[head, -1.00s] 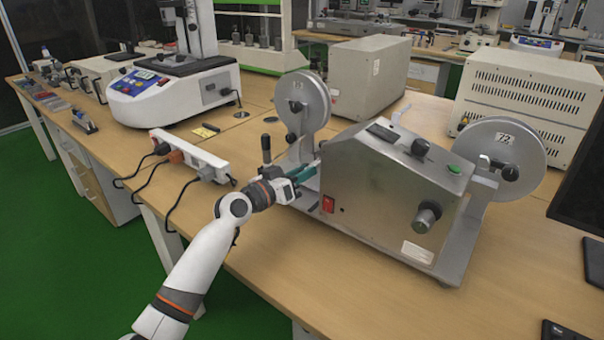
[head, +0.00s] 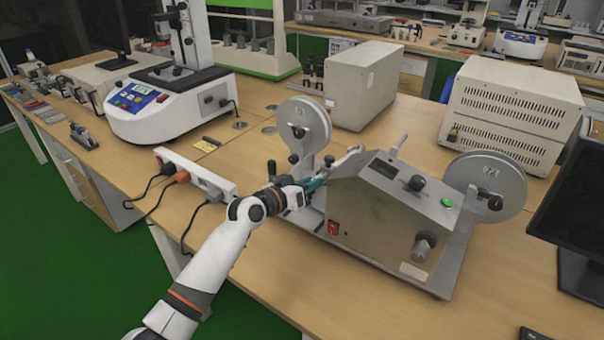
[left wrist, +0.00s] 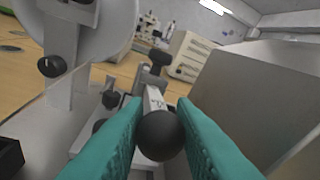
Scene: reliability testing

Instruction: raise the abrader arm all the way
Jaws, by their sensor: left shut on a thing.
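The abrader (head: 375,225) is a grey metal machine on the wooden bench, with a reel on each side. Its abrader arm (head: 347,160) shows as a short metal bar by the housing's upper left edge, sloping up to the right. In the left wrist view the arm (left wrist: 153,99) runs away from me and ends in a black ball knob (left wrist: 160,136). My left gripper (head: 318,186), with teal fingers, is shut on this knob, one finger on each side. The fingers hide the knob in the head view. My right gripper is not in view.
The left reel (head: 302,125) stands close behind my left gripper, and the machine housing is close on its right. A white power strip (head: 196,172) with cables lies to the left. A monitor (head: 575,215) stands at the right. The bench's front strip is clear.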

